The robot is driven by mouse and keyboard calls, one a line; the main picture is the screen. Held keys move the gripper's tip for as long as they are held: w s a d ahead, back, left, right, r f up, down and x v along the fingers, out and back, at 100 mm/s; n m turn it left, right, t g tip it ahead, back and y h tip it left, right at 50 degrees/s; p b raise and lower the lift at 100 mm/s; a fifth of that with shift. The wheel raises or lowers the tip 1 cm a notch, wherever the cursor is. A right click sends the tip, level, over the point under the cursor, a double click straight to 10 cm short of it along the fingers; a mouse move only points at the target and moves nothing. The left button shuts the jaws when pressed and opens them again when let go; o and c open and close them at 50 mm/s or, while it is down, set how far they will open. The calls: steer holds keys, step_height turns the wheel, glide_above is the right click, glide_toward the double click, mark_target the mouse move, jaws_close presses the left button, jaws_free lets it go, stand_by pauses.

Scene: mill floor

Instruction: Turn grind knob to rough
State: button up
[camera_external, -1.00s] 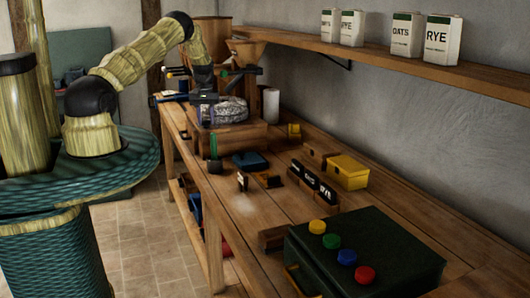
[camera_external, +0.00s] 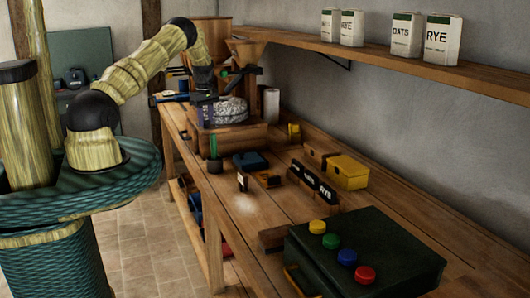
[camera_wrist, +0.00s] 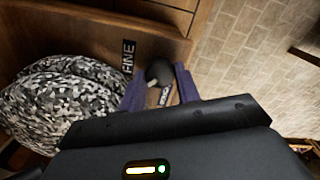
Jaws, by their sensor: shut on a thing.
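The grind knob (camera_wrist: 159,71) is a dark round ball in the wrist view, on the wooden mill front. My gripper (camera_wrist: 160,88) has its purple fingers on either side of it, shut on it. A black label reading FINE (camera_wrist: 128,55) is up and left of the knob. A second label (camera_wrist: 165,97) shows between the fingers, partly hidden and too small to read. The speckled millstone (camera_wrist: 55,105) lies left of the fingers. In the external view my gripper (camera_external: 208,120) is at the front of the mill (camera_external: 237,135); the knob is hidden there.
The wooden bench (camera_external: 255,215) runs towards the camera. It carries a blue tray (camera_external: 250,161), a yellow box (camera_external: 347,173) and a green case (camera_external: 365,250) with coloured buttons. A shelf (camera_external: 400,68) with OATS and RYE packs is above.

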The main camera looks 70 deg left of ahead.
steer(key=n, duration=0.3)
steer(key=shift+n, duration=0.4)
steer(key=n, duration=0.4)
steer(key=shift+r, duration=0.1)
steer(key=o, duration=1)
steer(key=shift+c, duration=0.2)
step_height(320, 180, up, 17)
steer(key=b, duration=0.2)
steer(key=shift+r+b, duration=0.15)
steer(key=shift+b, duration=0.25)
